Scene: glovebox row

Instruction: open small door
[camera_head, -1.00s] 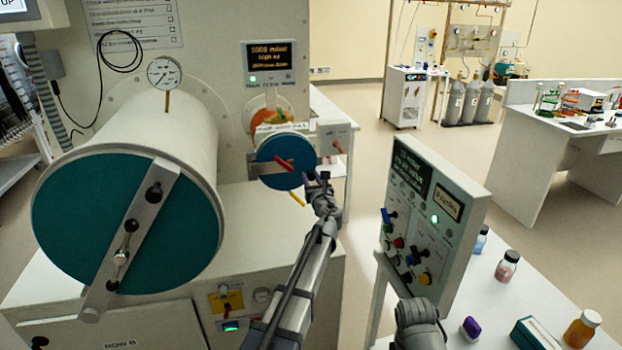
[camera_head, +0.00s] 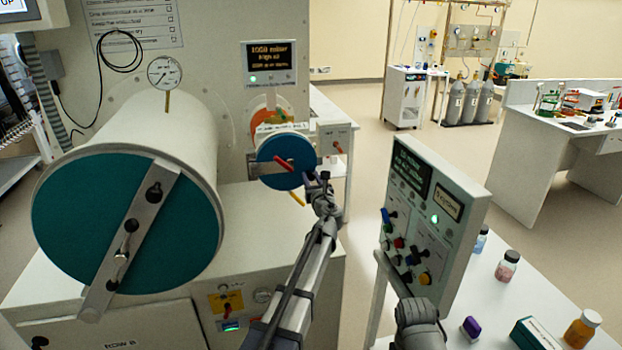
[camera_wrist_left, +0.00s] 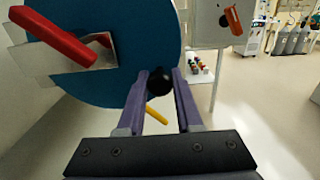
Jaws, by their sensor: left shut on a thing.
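The small door (camera_head: 272,167) is a round blue disc on the small antechamber, right of the large cylinder. A metal bar with a red lever (camera_head: 284,164) crosses its front, and the red lever also shows in the left wrist view (camera_wrist_left: 62,38). A yellow lever (camera_head: 298,198) sticks out below it. My left gripper (camera_head: 318,178) is at the door's right edge. In the left wrist view its fingers (camera_wrist_left: 159,88) are closed around a black ball knob (camera_wrist_left: 159,82) in front of the door. The door looks shut.
The large chamber with its teal door (camera_head: 75,225) and clamp bar fills the left. A control panel (camera_head: 435,215) stands right of my left arm, on a bench with bottles (camera_head: 508,266) and a purple item (camera_head: 470,328). Open floor lies beyond.

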